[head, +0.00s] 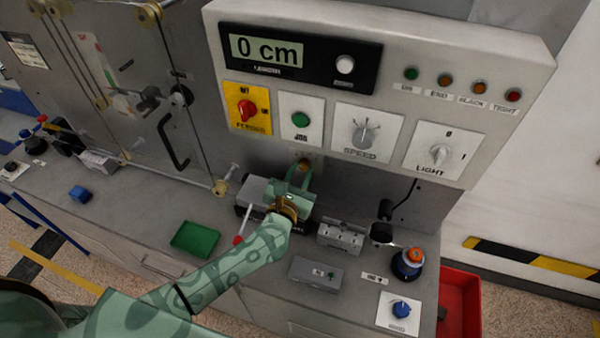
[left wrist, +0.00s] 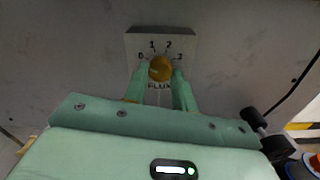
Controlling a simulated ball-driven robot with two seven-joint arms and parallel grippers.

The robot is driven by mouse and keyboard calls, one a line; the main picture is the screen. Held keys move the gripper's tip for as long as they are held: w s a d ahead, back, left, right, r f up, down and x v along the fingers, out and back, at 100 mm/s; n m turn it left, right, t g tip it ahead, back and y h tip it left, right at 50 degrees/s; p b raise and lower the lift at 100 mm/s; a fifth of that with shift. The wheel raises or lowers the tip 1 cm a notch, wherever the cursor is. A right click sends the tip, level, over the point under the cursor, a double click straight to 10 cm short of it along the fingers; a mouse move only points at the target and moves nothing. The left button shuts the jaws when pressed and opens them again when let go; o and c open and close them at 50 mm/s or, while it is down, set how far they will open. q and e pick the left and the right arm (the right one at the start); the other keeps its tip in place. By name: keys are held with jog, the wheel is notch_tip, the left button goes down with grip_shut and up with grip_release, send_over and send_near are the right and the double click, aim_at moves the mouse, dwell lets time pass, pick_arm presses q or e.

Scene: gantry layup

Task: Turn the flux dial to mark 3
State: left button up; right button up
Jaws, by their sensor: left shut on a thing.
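The flux dial (left wrist: 160,68) is a round, brass-yellow knob on a small grey plate (left wrist: 185,42) marked 0, 1, 2 and 3, with FLUX below. The left wrist view shows it between the two green fingers of my left gripper (left wrist: 161,76), which is shut on it. I cannot make out a pointer on the knob, so its setting is unclear. In the head view the dial (head: 304,165) is small, low on the wall behind the bench, with my left gripper (head: 302,174) at it. My right gripper is in neither view.
A control panel (head: 415,95) with a "0 cm" display, knobs and lamps overhangs the bench at upper right.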

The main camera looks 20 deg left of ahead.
pick_arm(q)
jog(key=shift+m, duration=0.3)
jog(key=m+p, duration=0.1)
jog(key=m, duration=0.1)
jog(key=shift+m, duration=0.4)
jog(key=m+p, duration=0.1)
jog(key=m, duration=0.2)
jog(key=shift+m, duration=0.3)
jog(key=m+p, duration=0.1)
jog(key=m, duration=0.2)
jog(key=shift+r+m, duration=0.1)
jog(key=shift+m, duration=0.2)
jog(key=m+p, duration=0.1)
jog(key=m, duration=0.2)
jog(key=shift+m+p, duration=0.3)
jog(key=shift+m, duration=0.1)
jog(key=m+p, duration=0.1)
jog(key=m, duration=0.5)
jog(key=m+p, duration=0.1)
jog(key=m, duration=0.5)
jog(key=shift+m, duration=0.3)
jog(key=o, duration=1)
